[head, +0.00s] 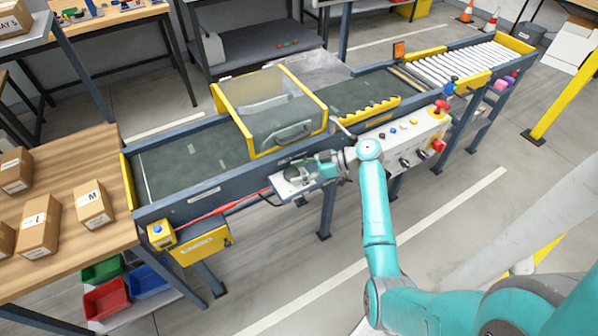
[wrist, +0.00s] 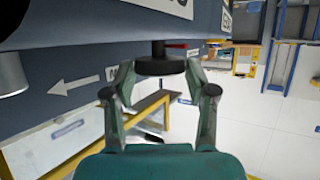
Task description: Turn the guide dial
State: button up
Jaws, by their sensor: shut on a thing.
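The guide dial (wrist: 160,66) is a dark round knob on a short stem at the conveyor's side, seen in the wrist view. My gripper (wrist: 160,78) has one finger at each side of its rim and is shut on it. In the head view my gripper (head: 312,172) reaches the conveyor's near side at a pale plate (head: 288,188) below the clear-windowed hood. My gripper and wrist partly hide the dial there. A white arrow (wrist: 74,85) on the blue side panel points left in the wrist view.
The yellow-framed hood (head: 285,110) stands over the belt (head: 185,160) just behind my gripper. A control panel (head: 405,138) with a red button and dark knobs is to the right. A red cord (head: 225,207) runs left. A wooden table (head: 70,255) bears boxes. The near floor is mostly clear.

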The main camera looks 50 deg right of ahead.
jog(key=o, duration=1.1)
jog(key=shift+f, duration=0.15)
jog(key=shift+o, duration=0.2)
jog(key=v, duration=1.2)
